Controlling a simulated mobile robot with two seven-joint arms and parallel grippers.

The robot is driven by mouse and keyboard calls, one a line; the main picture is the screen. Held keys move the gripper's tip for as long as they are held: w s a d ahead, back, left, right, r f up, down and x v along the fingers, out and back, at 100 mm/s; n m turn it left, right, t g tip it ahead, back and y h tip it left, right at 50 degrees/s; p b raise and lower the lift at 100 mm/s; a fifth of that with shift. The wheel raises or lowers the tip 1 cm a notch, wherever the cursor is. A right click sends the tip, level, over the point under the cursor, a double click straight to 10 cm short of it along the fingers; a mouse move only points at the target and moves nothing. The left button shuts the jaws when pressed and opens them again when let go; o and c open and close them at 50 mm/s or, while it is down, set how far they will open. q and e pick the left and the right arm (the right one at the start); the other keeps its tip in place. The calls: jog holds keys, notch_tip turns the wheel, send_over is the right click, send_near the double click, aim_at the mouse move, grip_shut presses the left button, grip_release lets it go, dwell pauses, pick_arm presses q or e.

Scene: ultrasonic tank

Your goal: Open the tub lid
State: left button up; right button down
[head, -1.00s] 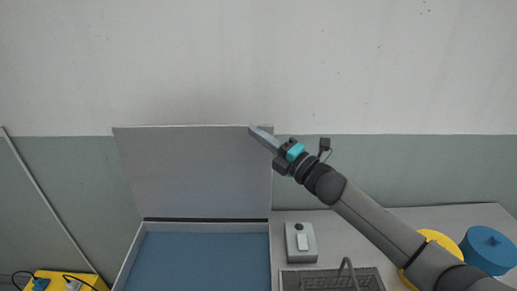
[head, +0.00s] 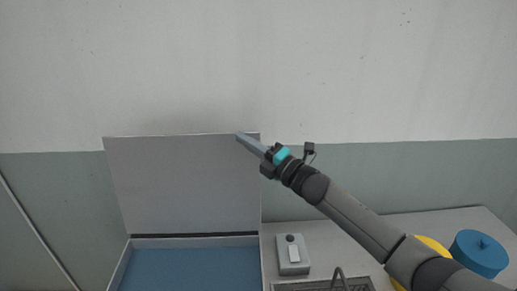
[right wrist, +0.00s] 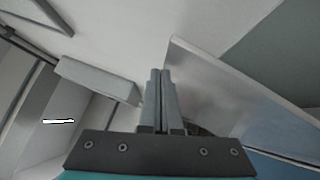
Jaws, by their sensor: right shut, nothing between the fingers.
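The tub lid (head: 183,188) is a flat grey panel standing up at the back of the tub, open and close to upright. The tub (head: 190,272) below it shows a blue inside and a pale rim. My right gripper (head: 240,137) is shut and empty, its fingertips at the lid's top right corner in the head view. In the right wrist view the shut fingers (right wrist: 159,75) are beside the lid (right wrist: 235,95); I cannot tell whether they touch it. My left gripper is not in view.
A grey control box (head: 292,255) stands right of the tub, with a wire basket (head: 322,285) in front of it. A yellow container (head: 432,246) and a blue lidded one (head: 479,254) stand at the right. The wall is close behind the lid.

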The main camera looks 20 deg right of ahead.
jog(key=b+v, duration=0.3)
jog(key=v, duration=1.2)
jog(key=shift+s, duration=0.1)
